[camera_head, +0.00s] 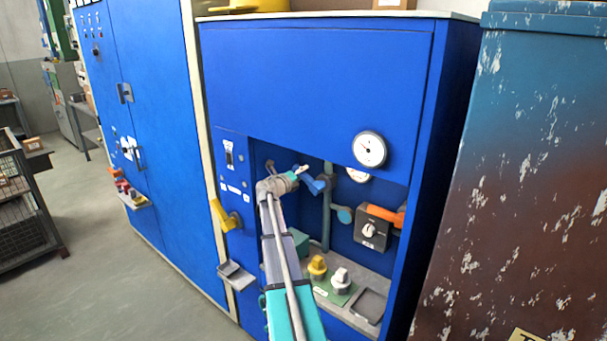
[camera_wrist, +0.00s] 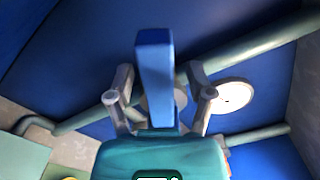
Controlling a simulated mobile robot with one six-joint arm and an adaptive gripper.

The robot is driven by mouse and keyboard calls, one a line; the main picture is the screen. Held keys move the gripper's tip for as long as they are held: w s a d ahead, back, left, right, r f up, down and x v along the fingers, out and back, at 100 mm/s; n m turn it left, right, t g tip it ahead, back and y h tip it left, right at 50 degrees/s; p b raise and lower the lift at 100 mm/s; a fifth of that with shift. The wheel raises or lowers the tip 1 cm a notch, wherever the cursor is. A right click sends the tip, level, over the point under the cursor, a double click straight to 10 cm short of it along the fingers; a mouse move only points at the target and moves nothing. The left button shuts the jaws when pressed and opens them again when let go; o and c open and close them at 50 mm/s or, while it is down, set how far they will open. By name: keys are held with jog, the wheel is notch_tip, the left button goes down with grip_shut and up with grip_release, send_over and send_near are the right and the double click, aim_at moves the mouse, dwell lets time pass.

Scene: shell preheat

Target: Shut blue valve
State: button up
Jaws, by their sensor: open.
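The blue valve's handle (camera_head: 318,186) shows in the head view inside the recess of the blue cabinet, just right of my gripper (camera_head: 300,178). In the wrist view the blue handle (camera_wrist: 155,78) is a long flat bar that runs up from the gripper body. My gripper (camera_wrist: 159,82) is open there, with one finger on each side of the handle. I see gaps between the fingers and the bar. The valve body behind the handle is mostly hidden.
A grey pipe (camera_wrist: 240,52) runs behind the handle. A box with a white knob (camera_head: 371,230) and an orange handle (camera_head: 385,214) is to the right. Yellow (camera_head: 317,266) and white (camera_head: 340,279) knobs stand on the shelf below. A yellow lever (camera_head: 229,217) is on the left panel.

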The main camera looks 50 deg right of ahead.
jog(key=a, duration=1.2)
jog(key=shift+s, duration=0.15)
